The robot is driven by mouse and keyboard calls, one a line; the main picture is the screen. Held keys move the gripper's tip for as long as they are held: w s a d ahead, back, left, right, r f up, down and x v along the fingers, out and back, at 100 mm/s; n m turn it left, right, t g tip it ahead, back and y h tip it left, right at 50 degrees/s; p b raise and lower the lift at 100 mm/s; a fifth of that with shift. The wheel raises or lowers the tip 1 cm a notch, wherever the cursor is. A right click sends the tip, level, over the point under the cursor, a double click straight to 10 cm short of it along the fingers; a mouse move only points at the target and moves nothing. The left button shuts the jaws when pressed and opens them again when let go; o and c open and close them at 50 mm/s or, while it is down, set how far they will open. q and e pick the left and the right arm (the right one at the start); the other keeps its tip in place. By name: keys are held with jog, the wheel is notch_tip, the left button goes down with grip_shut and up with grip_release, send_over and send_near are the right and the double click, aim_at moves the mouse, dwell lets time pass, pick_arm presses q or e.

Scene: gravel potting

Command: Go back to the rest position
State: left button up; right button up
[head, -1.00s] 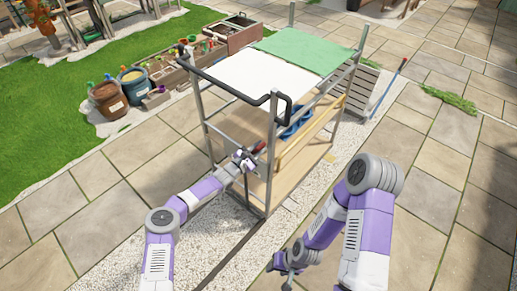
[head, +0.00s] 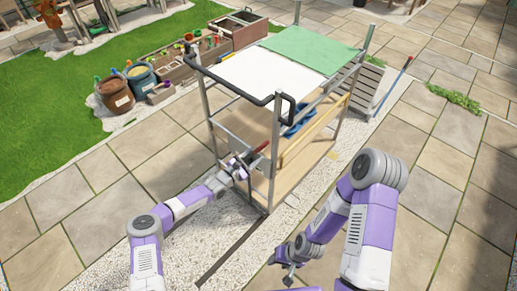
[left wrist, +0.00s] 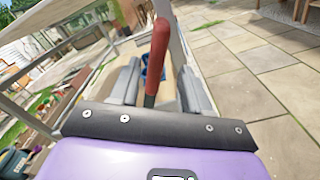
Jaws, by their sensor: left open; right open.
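My left gripper (head: 243,168) is at the near left side of the cart (head: 276,95), just by its front frame. It is open. A red-handled tool (left wrist: 158,55) with a dark lower end stands out between its spread fingers in the left wrist view; whether they touch it I cannot tell. A bit of red also shows beside the gripper in the head view (head: 262,147).
The cart carries a white sheet (head: 258,75) and a green sheet (head: 312,50) on top, and a blue item (head: 298,122) on a shelf below. Pots (head: 115,96) and planter boxes stand behind it to the left.

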pick_arm(q)
jog(key=shift+s+a, duration=0.4)
jog(key=s+d+f+m+g+y, duration=0.1)
jog(key=s+d+f+m+g, duration=0.2)
jog(key=s, duration=0.4)
jog(key=s+d+f+m+g+y, duration=0.1)
jog(key=s+f+m+g, duration=0.25)
jog(key=s, duration=0.35)
jog(key=s+d+f+m+g, duration=0.1)
jog(key=s+f+m+g, duration=0.1)
jog(key=s+m+g, duration=0.4)
jog(key=s+a+m+y, duration=0.5)
jog(key=s+a+y, duration=0.2)
jog(key=s+a, duration=1)
jog(key=shift+s+f+t, duration=0.35)
jog(key=shift+s+t, duration=0.1)
jog(key=shift+s, duration=0.4)
